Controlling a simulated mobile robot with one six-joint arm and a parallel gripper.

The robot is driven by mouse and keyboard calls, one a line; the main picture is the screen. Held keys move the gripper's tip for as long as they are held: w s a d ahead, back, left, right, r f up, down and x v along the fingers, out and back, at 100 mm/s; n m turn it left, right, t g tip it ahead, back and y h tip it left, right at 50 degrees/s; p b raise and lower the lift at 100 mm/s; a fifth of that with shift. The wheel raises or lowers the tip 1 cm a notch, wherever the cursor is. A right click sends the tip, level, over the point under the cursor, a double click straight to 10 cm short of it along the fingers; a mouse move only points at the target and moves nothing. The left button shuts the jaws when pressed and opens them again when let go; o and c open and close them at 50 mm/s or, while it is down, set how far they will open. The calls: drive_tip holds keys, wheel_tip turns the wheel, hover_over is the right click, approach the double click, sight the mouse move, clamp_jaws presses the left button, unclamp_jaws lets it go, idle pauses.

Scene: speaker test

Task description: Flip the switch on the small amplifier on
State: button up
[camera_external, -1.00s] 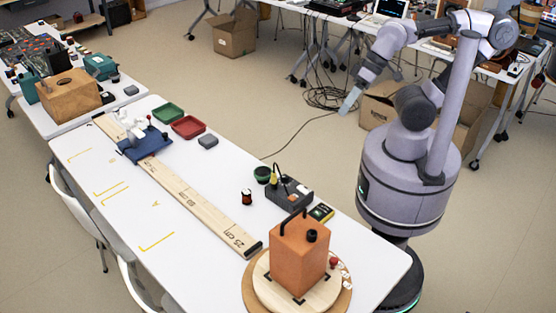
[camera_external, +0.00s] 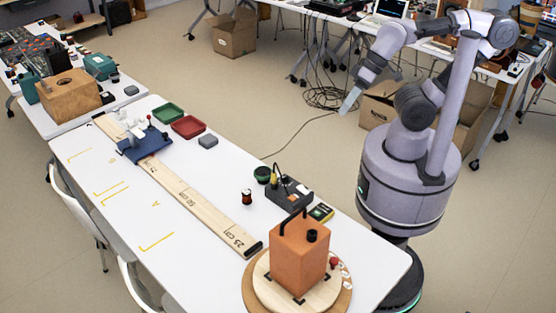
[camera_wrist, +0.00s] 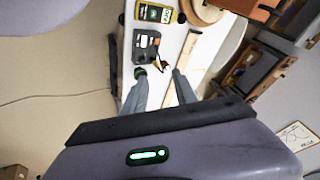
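The small amplifier (camera_external: 289,194) is a dark grey box on the white table, near the edge facing me. A yellow plug with a black cable stands at its far end. It also shows in the wrist view (camera_wrist: 146,45), beyond my fingertips; its switch is too small to make out. My gripper (camera_external: 349,102) hangs over the floor beside the table, well apart from the amplifier. In the wrist view my gripper (camera_wrist: 159,74) has its two fingers spread with nothing held between them.
A yellow meter (camera_external: 321,212) lies beside the amplifier, and a green round container (camera_external: 262,175) stands behind it. An orange speaker box (camera_external: 299,258) stands on a round wooden turntable (camera_external: 262,292). A long wooden ruler (camera_external: 195,205) lies along the table. Cables lie on the floor.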

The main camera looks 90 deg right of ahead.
drive_tip(key=shift+w+f, duration=0.2)
drive_tip(key=shift+w, duration=0.15)
drive_tip(key=c, duration=0.4)
drive_tip(key=w+f+m+g, duration=0.1)
drive_tip(key=w+f, duration=0.1)
drive_tip(key=w+f+m+g+h+p, duration=0.1)
drive_tip(key=w+f, duration=0.1)
drive_tip(key=w+f+g+p, duration=0.1)
drive_tip(key=w, duration=0.2)
drive_tip(key=shift+a+f+m+h, duration=0.3)
drive_tip(key=shift+f+m+h, duration=0.1)
clamp_jaws()
drive_tip(key=w+a+f+m+g+h, duration=0.1)
drive_tip(key=w+a+f, duration=0.1)
drive_tip(key=f, duration=0.6)
drive_tip(key=shift+w+a+m+g+p, duration=0.15)
drive_tip(key=shift+w+m+g+p, duration=0.2)
drive_tip(key=shift+w, duration=0.45)
drive_tip(key=shift+f, duration=0.15)
